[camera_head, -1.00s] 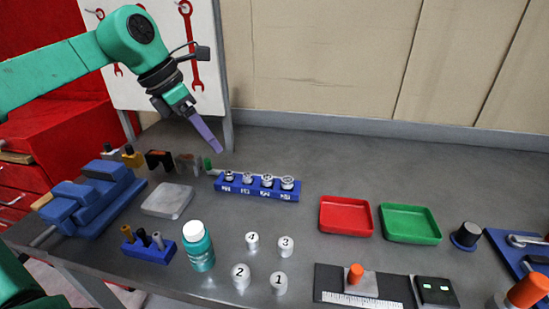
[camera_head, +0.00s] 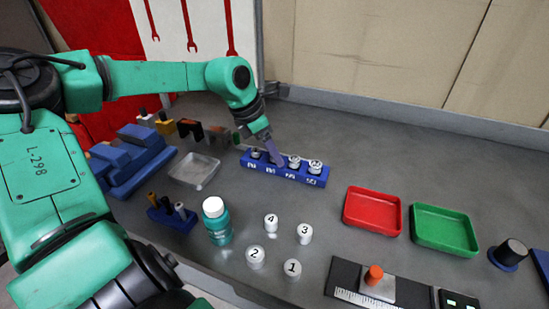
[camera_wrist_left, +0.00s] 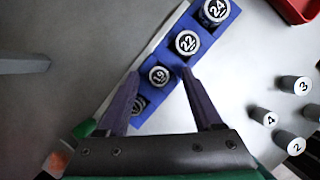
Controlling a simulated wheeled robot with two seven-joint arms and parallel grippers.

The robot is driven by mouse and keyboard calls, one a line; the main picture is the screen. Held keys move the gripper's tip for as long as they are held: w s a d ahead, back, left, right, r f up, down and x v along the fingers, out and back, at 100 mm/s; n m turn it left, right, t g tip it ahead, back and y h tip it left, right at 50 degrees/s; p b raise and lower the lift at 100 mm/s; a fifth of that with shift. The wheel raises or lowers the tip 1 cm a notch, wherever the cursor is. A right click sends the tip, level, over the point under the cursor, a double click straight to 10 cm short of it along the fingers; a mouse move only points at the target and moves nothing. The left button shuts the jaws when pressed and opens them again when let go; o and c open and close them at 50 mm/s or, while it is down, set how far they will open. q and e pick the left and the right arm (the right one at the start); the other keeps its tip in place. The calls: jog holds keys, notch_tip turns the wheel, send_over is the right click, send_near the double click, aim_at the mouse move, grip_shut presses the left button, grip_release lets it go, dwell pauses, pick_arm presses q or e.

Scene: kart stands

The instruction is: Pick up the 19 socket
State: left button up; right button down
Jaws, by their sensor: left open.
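The 19 socket (camera_wrist_left: 158,76) stands upright in the blue socket rack (camera_wrist_left: 206,45), its number facing up, between the 22 socket (camera_wrist_left: 187,43) and a partly hidden socket at the rack's end. My left gripper (camera_wrist_left: 158,73) is open, with its two purple fingers on either side of the 19 socket in the left wrist view; I cannot tell whether they touch it. In the head view my left gripper (camera_head: 277,160) is down at the rack (camera_head: 285,178) and covers the second socket from the left. My right gripper is not in view.
The 24 socket (camera_wrist_left: 215,11) stands beyond the 22. A red tray (camera_head: 372,211) and a green tray (camera_head: 444,230) lie to the right.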

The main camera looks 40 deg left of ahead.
pick_arm(q)
jog(key=shift+w+f, duration=0.15)
jog(key=shift+w, duration=0.05)
grip_shut()
